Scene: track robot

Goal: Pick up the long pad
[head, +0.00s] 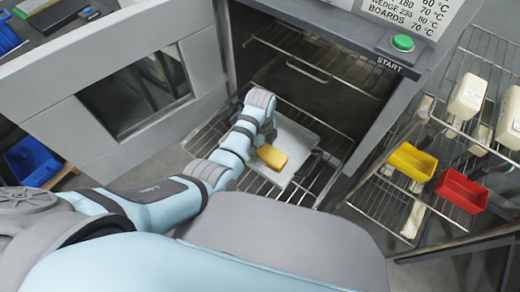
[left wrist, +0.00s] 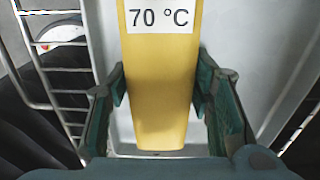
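The long pad (head: 272,156) is a yellow block lying in a pale metal tray (head: 297,140) on the wire rack of the open cabinet. In the left wrist view the pad (left wrist: 161,85) runs lengthwise and bears a white "70 °C" label (left wrist: 160,17). My left gripper (left wrist: 160,88) reaches over the tray, with one green-lined finger on each side of the pad. The fingertips are very close to its long sides; I cannot tell whether they touch or grip. In the head view my wrist hides the fingers. My right gripper is not in view.
The open cabinet door (head: 130,85) stands to the left. The cabinet's front post with a green START button (head: 402,43) is to the right. A wire shelf further right holds a yellow bin (head: 413,161), a red bin (head: 461,190) and white bottles.

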